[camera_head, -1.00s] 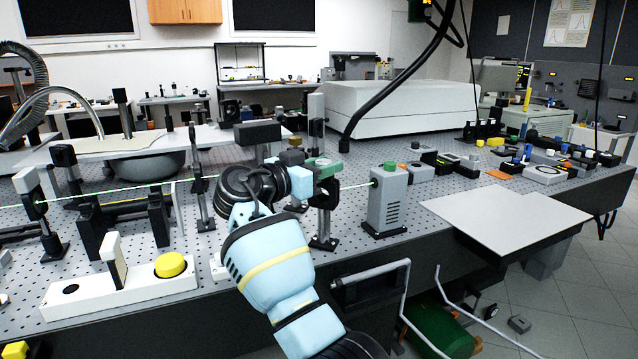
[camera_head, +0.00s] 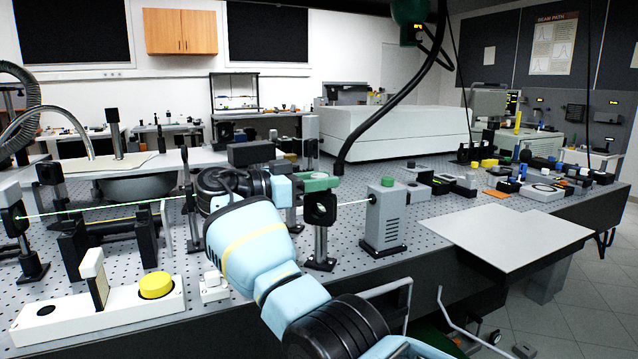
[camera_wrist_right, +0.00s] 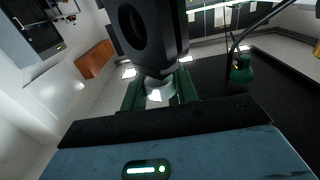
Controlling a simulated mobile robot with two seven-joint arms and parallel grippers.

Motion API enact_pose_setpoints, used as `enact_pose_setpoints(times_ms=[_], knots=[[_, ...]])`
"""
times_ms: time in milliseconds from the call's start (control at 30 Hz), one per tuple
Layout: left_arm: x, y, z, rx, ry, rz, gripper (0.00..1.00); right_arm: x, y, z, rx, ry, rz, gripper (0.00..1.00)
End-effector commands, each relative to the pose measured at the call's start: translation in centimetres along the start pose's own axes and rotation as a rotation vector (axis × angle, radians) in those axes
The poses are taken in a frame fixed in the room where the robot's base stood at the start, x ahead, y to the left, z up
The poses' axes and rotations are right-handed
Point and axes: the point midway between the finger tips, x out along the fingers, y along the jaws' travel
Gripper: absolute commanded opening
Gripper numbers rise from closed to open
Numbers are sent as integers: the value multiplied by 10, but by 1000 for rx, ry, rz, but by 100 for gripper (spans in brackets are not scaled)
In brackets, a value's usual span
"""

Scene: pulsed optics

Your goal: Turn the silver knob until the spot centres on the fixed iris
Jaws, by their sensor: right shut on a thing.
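My right gripper (camera_head: 312,183) reaches in from the bottom of the head view. Its green fingers are at the top of a black ring mount (camera_head: 320,210) on a post. In the right wrist view the green fingers (camera_wrist_right: 160,92) are shut around the silver knob (camera_wrist_right: 156,92), just below the black mount (camera_wrist_right: 148,35). A grey laser box (camera_head: 384,220) sends a green beam into the mount from the right. The beam continues left to a black holed plate (camera_head: 12,208) on a post. I cannot tell whether this is the fixed iris, and no spot shows clearly. My left gripper is out of view.
A white base with a yellow button (camera_head: 156,285) stands at the front left of the perforated table. A pale board (camera_head: 508,236) lies at the right edge. Several optics posts and small boxes stand around. A black hose (camera_head: 395,105) hangs behind the gripper.

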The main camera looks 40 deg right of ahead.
Motion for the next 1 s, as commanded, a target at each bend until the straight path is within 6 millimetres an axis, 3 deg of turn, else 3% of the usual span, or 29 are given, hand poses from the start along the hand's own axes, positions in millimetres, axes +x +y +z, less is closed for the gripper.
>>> enact_pose_setpoints(times_ms=[333, 367, 500, 1000], knots=[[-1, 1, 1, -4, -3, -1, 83, 1, 0, -3, 5, 2, 1, 7], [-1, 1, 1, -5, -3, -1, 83, 1, 0, -3, 5, 2, 1, 34], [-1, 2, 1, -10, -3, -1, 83, 1, 0, -2, 3, 2, 1, 52], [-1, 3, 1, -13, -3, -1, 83, 3, 0, -1, 1, 1, 0, 52]])
